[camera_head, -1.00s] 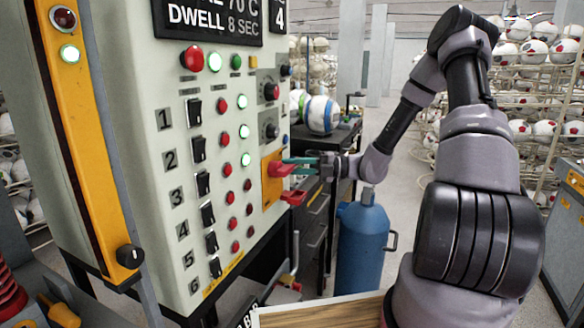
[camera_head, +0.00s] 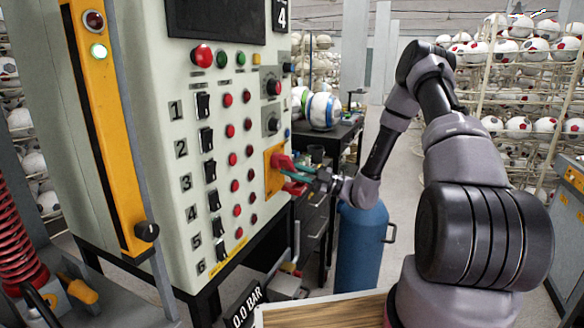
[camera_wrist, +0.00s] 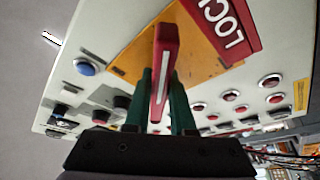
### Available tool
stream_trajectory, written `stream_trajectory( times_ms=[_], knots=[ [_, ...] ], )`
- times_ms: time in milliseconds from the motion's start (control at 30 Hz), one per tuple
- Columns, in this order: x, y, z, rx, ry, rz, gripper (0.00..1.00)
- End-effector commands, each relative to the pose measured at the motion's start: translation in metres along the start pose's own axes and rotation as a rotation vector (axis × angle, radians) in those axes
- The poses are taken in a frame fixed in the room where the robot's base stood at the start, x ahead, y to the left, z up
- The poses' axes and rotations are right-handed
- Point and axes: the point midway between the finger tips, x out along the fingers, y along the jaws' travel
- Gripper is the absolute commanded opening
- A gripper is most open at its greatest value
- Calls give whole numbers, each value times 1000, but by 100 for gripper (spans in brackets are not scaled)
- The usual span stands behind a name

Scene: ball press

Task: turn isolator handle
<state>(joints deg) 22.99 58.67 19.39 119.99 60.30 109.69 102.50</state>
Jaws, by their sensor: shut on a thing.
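The red isolator handle (camera_head: 281,161) sits on an orange plate (camera_head: 270,181) at the lower right of the press's control panel. My gripper (camera_head: 303,172) is shut on the handle, reaching it from the right. In the wrist view the green fingers stand on either side of the red handle (camera_wrist: 166,50), which points up the picture between them. A red tag (camera_wrist: 228,25) with white letters, partly cut off, lies beside the handle on the orange plate. The handle's pivot is hidden.
The pale panel (camera_head: 226,60) carries switches and buttons, with a blank dark display (camera_head: 216,20) above. A blue cylinder (camera_head: 360,245) stands below my arm. A dark cabinet with a ball (camera_head: 323,111) stands behind the gripper. Ball racks (camera_head: 520,90) fill the back right.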

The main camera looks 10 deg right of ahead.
Motion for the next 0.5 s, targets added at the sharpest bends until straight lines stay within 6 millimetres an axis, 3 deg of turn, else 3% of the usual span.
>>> stream_trajectory(
  times_ms=[500],
  knots=[
    [1,-23,-4,436,-3,177,0]
  ],
)
